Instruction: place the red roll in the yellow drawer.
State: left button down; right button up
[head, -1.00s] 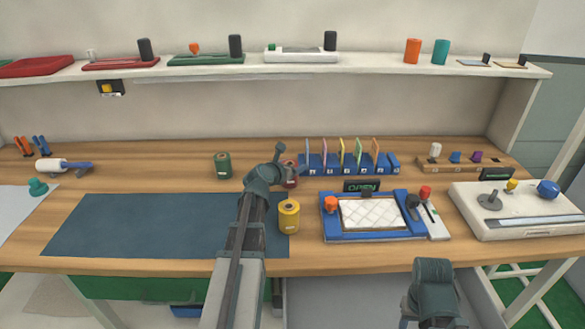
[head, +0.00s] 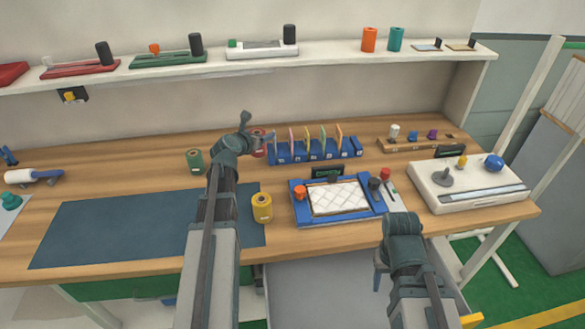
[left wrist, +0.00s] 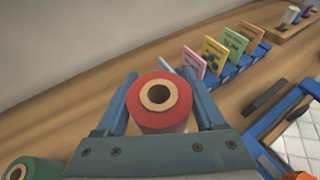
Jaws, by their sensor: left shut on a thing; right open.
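The red roll (head: 259,149) is at the back of the bench, partly hidden behind my left gripper (head: 249,138). In the left wrist view the red roll (left wrist: 163,115) sits upright between the two blue fingers, which are shut on it. I cannot tell whether it is off the bench top. An open drawer with a grey inside (head: 325,285) shows below the bench's front edge, and a yellow corner of it (head: 472,320) is at the bottom right. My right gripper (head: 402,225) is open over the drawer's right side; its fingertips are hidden.
A green roll (head: 194,161) and a yellow roll (head: 262,208) stand near a dark blue mat (head: 120,230). A blue card rack (head: 315,152) is right of the red roll. A blue-framed tray (head: 337,218) and a white console (head: 470,190) occupy the right side.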

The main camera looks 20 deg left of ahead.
aim_at(352, 283)
jog(key=k+j+z, duration=0.25)
jog(key=k+j, duration=0.3)
jog(key=k+j+z, duration=0.2)
jog(key=k+j, duration=0.4)
jog(key=k+j+z, duration=0.25)
jog(key=k+j, duration=0.15)
jog(key=k, duration=0.25)
jog(key=i, duration=0.4)
